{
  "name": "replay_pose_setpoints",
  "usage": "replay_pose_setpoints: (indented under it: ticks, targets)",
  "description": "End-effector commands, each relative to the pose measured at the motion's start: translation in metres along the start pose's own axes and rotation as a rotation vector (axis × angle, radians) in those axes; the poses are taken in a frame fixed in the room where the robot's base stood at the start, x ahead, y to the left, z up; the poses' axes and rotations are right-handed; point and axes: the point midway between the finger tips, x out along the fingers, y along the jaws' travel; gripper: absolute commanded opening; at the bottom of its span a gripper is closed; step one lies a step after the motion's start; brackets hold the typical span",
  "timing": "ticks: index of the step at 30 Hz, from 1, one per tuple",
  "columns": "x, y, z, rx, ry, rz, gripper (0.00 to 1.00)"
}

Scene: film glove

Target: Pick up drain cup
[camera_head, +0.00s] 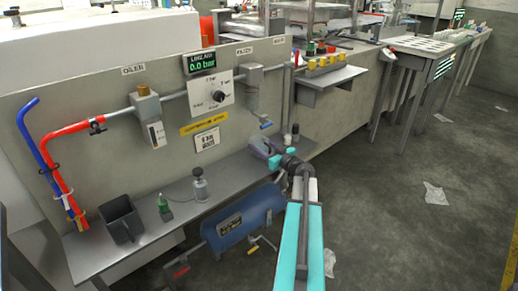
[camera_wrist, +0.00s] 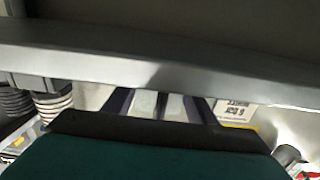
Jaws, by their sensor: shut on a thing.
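My gripper (camera_head: 262,147) is over the right part of the metal shelf, in front of the wall panel. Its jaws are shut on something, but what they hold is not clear. In the wrist view the two dark fingers (camera_wrist: 163,104) with pale pads are close together, and a grey bar crosses the view at their tips.
On the shelf (camera_head: 140,252) stand a green bottle (camera_head: 165,208) and a grey bottle (camera_head: 200,186). A blue cylinder (camera_head: 240,220) with handles sits below. Red and blue pipes (camera_head: 62,165) rise at the left.

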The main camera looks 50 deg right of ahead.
Motion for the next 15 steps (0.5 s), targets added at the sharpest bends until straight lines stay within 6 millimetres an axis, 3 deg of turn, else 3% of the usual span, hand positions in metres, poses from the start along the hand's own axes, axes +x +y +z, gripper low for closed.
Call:
replay_pose_setpoints:
  ticks: [7,15]
  targets:
    - [-0.002,-0.001,-0.031,-0.002,0.001,0.001,0.24]
    - [-0.037,-0.018,-0.031,0.000,0.000,0.002,0.24]
